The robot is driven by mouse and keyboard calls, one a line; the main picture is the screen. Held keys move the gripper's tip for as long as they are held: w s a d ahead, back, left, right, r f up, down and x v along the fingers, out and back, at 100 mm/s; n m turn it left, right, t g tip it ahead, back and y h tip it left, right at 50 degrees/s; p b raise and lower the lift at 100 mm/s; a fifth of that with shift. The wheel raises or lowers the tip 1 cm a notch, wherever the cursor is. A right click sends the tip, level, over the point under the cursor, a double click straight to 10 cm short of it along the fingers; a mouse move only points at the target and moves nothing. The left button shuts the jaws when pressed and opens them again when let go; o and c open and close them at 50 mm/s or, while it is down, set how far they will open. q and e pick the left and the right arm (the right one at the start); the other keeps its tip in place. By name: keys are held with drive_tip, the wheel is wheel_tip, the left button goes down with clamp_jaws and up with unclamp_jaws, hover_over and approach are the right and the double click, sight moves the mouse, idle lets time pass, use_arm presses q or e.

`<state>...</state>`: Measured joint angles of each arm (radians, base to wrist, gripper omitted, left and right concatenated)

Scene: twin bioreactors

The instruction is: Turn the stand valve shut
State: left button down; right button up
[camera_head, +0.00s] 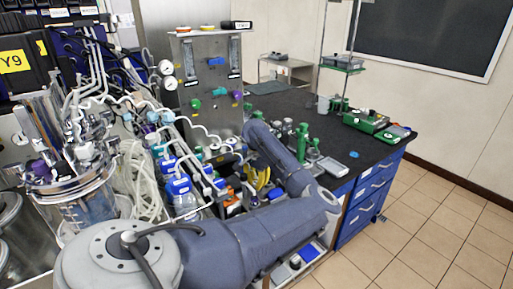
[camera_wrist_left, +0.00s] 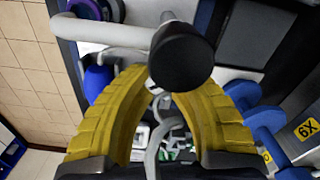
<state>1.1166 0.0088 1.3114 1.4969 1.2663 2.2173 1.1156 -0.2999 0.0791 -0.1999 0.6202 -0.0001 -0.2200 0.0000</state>
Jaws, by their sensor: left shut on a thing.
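My left gripper (camera_head: 259,180) shows its yellow fingers low among the bottles and tubing in front of the steel panel, partly hidden by my own arm. In the left wrist view the yellow fingers (camera_wrist_left: 168,84) arch together and are shut on a black round knob (camera_wrist_left: 181,57), which looks like the end of the stand valve's handle. A light grey bar (camera_wrist_left: 110,32) runs left from the knob. The fingertips are partly hidden behind the knob, so the exact contact is not clear. My right gripper is not in view.
The steel panel (camera_head: 208,90) carries gauges and coloured knobs. A glass vessel (camera_head: 85,205) with many tubes stands at left. The dark bench top (camera_head: 365,150) is freer toward the right.

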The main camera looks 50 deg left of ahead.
sight(256, 182)
use_arm(q)
drive_tip(key=m, duration=0.3)
drive_tip(key=shift+m, duration=2.1)
drive_tip(key=c, duration=1.1)
unclamp_jaws()
wheel_tip(256, 182, up, 12)
